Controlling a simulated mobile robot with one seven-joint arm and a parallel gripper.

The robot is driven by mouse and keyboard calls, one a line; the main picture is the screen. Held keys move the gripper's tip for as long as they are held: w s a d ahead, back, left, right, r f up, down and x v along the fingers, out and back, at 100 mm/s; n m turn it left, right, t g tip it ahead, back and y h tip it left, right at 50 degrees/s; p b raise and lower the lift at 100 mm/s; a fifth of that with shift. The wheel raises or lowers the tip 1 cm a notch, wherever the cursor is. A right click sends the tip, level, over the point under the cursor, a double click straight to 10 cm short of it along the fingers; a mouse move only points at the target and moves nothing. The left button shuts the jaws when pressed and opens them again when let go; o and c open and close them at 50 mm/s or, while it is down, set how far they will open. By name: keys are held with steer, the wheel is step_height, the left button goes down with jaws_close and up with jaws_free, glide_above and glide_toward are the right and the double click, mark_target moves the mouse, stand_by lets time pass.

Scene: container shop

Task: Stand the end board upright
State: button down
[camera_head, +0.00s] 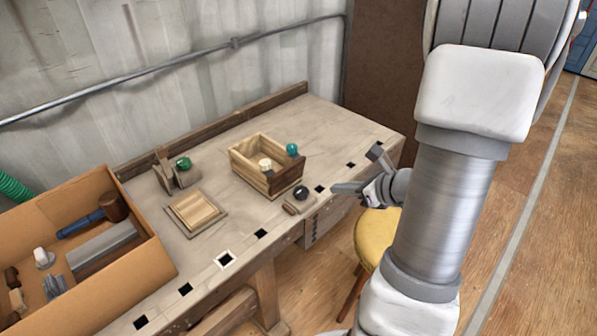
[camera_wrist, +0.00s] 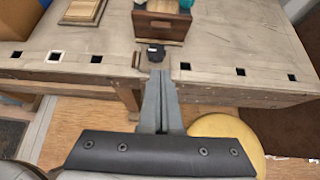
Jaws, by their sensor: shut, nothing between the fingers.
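A wooden box (camera_head: 247,172) with pale walls stands on the workbench. Its near right end is a darker brown board (camera_head: 287,177), which stands upright; in the wrist view this dark board (camera_wrist: 172,27) shows face on. I cannot tell whether it is the end board. A flat square pale board (camera_head: 195,210) lies on the bench to the left. My gripper (camera_head: 338,188) is over the bench's front edge, right of the box. In the wrist view its fingers (camera_wrist: 159,74) are together and empty, pointing toward a black knob (camera_wrist: 156,53) in front of the box.
The black knob (camera_head: 301,193) sits by a small wooden block (camera_head: 297,206) near the front edge. Cream (camera_head: 265,164) and teal (camera_head: 292,150) knobs show at the box. A green knob (camera_head: 184,163) is on a wooden holder. A tool tray (camera_head: 150,262) stands left; a yellow stool (camera_head: 376,232) stands right.

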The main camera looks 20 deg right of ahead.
mark_target(293, 172)
steer(key=b+x, duration=0.2)
steer(key=x, duration=0.7)
steer(key=shift+f, duration=0.2)
steer(key=w, duration=0.2)
steer(key=w+a, duration=0.1)
steer(key=shift+w+a+r, duration=0.15)
steer(key=shift+w+r, duration=0.05)
steer(key=shift+r, duration=0.05)
steer(key=shift+w+a, duration=0.15)
steer(key=shift+w, duration=0.35)
steer(key=shift+w+a+r+p, duration=0.1)
steer(key=shift+w+r+p, duration=0.25)
steer(key=shift+p, duration=0.3)
steer(key=shift+w+a+r+g+p, duration=0.3)
steer(key=shift+g+p, duration=0.2)
steer(key=shift+p, duration=0.25)
steer(key=shift+w+b, duration=0.3)
steer(key=shift+w, duration=0.2)
